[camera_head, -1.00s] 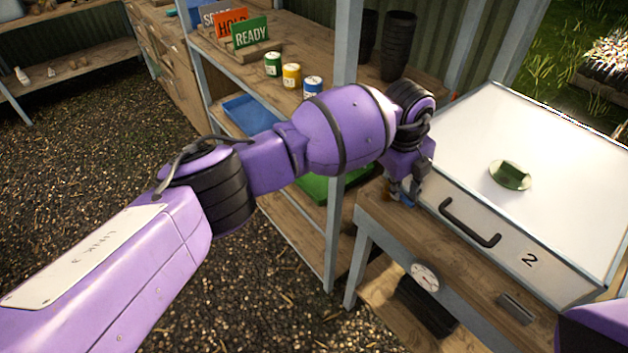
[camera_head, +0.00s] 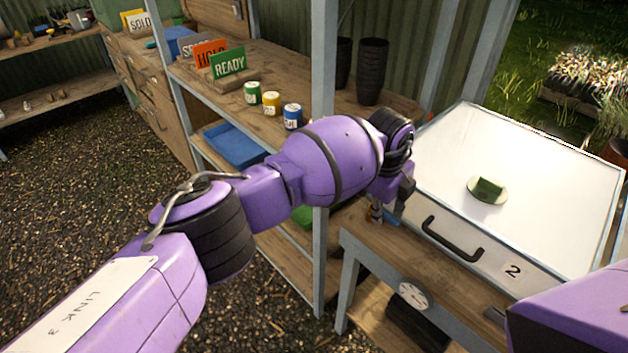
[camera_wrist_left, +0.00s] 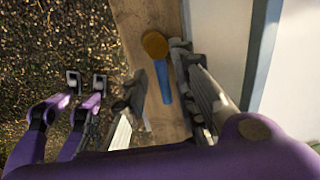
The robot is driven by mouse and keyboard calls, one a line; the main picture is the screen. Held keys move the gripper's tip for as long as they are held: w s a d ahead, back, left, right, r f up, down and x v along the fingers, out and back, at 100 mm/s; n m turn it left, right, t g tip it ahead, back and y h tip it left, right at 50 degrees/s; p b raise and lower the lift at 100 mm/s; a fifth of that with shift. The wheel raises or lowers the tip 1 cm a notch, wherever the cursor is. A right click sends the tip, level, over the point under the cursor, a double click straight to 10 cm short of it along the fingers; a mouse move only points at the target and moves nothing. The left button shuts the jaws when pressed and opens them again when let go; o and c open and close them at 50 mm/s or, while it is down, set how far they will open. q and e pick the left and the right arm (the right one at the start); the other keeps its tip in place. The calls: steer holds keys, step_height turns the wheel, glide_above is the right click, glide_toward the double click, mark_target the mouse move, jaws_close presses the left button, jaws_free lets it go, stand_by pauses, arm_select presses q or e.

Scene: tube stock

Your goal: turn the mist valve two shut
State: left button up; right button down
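A small valve with a blue lever (camera_wrist_left: 162,82) and a round orange-brown end (camera_wrist_left: 155,44) shows in the left wrist view, over the wooden bench top. I take it for mist valve two; no label is readable on it. My left gripper (camera_wrist_left: 157,88) is open, with one grey finger on each side of the blue lever. Whether either finger touches it I cannot tell. In the head view my left gripper (camera_head: 378,208) is at the bench's left end, mostly hidden by my wrist. My right gripper does not show; only a purple part of my arm is at lower right.
A white-lidded box marked 2 (camera_head: 512,271), with a black handle (camera_head: 452,240) and a green lid knob (camera_head: 488,188), stands right of the gripper. A round dial (camera_head: 413,295) is on the bench front. Shelving (camera_head: 325,120) with cans stands behind the arm.

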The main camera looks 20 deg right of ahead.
arm_select(q)
steer(key=shift+a+f, duration=0.1)
steer(key=shift+a, duration=0.15)
steer(key=shift+d, duration=0.2)
steer(key=shift+r, duration=0.4)
step_height(320, 180, up, 11)
steer(key=a, duration=0.2)
steer(key=shift+s+r, duration=0.15)
steer(key=shift+s, duration=0.3)
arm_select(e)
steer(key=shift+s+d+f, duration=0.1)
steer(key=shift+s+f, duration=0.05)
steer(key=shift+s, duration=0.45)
arm_select(q)
steer(key=shift+a, duration=0.1)
